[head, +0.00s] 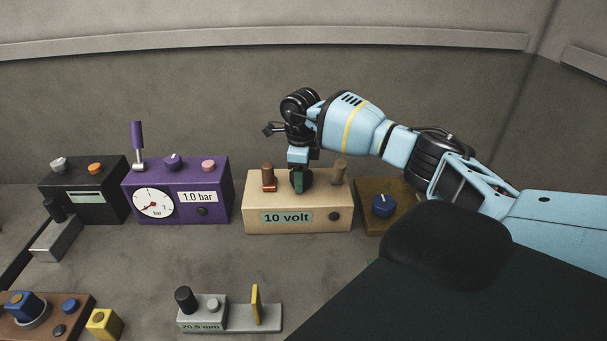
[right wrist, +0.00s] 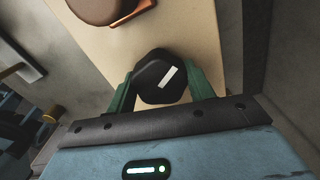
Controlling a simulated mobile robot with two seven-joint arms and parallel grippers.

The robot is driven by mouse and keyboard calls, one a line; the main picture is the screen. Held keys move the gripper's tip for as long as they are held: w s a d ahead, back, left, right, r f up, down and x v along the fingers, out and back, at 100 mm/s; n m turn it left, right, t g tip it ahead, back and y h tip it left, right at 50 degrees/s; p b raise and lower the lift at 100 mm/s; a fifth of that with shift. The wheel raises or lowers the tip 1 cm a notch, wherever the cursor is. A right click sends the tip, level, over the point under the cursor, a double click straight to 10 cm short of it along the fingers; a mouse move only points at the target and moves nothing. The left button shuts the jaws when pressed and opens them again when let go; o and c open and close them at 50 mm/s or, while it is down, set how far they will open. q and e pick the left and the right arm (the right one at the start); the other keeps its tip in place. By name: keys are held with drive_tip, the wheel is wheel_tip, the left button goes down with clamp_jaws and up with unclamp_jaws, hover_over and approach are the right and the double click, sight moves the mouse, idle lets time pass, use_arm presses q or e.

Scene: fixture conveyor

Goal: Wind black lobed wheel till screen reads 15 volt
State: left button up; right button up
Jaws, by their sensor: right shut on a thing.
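The beige box (head: 262,196) carries a screen (head: 286,217) that reads "10 volt". The black lobed wheel (right wrist: 152,84) sits on its top and bears a white pointer mark. In the right wrist view, my right gripper (right wrist: 160,88) has its green fingers on opposite sides of the wheel, shut on it. In the head view, my right gripper (head: 301,183) points down onto the box top, and its fingers hide most or all of the wheel. My left gripper is not in view.
A purple box (head: 218,183) reading "1.0 bar" stands left. A brown box (head: 372,222) with a blue knob stands right. A grey gauge (head: 240,316) lies in front, beyond clear surface.

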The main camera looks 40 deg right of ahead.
drive_tip(key=m+p, duration=0.1)
drive_tip(key=m, duration=0.4)
drive_tip(key=shift+m, duration=0.3)
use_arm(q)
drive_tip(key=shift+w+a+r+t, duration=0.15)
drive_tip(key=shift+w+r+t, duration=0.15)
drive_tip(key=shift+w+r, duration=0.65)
use_arm(e)
drive_tip(key=shift+m, duration=1.5)
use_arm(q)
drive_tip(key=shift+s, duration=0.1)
use_arm(e)
drive_tip(key=o, duration=1)
wheel_tip(320, 180, up, 7)
drive_tip(key=shift+f, duration=0.15)
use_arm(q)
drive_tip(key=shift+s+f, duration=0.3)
use_arm(e)
drive_tip(key=shift+r, duration=0.55)
